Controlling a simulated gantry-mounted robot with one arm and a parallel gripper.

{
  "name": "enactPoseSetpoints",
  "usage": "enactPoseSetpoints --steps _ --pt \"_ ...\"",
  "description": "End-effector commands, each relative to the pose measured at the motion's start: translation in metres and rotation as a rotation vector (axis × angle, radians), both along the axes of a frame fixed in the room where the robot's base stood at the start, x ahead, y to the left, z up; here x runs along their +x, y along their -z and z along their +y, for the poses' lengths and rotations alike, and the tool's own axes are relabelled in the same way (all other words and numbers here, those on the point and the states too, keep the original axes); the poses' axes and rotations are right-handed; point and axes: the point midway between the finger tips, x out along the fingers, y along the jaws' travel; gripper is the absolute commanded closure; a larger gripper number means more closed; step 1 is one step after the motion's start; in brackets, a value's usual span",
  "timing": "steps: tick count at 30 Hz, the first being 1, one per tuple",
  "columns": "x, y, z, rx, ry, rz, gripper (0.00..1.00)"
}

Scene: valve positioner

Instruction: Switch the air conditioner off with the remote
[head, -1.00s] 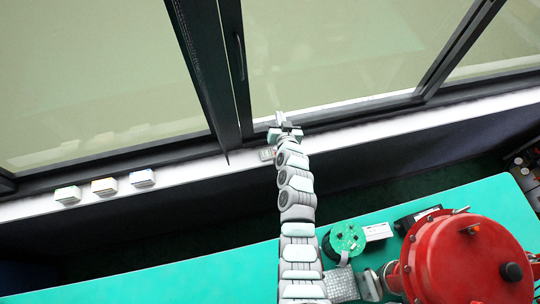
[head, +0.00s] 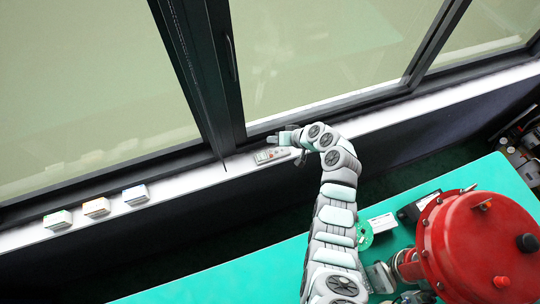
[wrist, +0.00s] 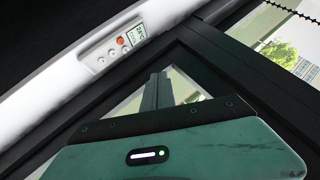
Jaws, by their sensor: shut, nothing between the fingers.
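The remote (head: 271,155) lies on the white windowsill, just left of my gripper. It is light grey. In the wrist view the remote (wrist: 113,47) shows a small lit display reading what looks like a temperature, an orange-red button and several pale buttons. My gripper (head: 277,138) is shut and empty, close to the remote on its window side. I cannot tell whether it touches the remote. No air conditioner is recognisable in these views.
Three small boxes (head: 96,207) stand on the sill (head: 180,186) at the left. Dark window frames (head: 228,80) rise behind the sill. A red round device (head: 480,245), a green round part (head: 364,235) and a white card (head: 382,223) are on the turquoise bench (head: 240,275).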

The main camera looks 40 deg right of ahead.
Motion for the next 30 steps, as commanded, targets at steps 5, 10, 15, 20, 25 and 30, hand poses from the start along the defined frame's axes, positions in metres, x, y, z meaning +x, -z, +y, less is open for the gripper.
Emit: enactPoseSetpoints --steps 5,10,15,20,25,30 --pt "0.0 0.0 0.0 -0.001 0.001 0.001 1.0" --pt "0.0 0.005 0.0 -0.001 0.001 0.0 1.0" --pt "0.0 0.02 0.0 -0.001 0.0 0.0 1.0" --pt "0.0 0.042 0.0 0.0 0.001 0.001 1.0" --pt "0.001 0.067 -0.001 -0.002 0.003 -0.001 1.0" --pt "0.001 0.086 -0.001 -0.003 0.002 -0.001 1.0"
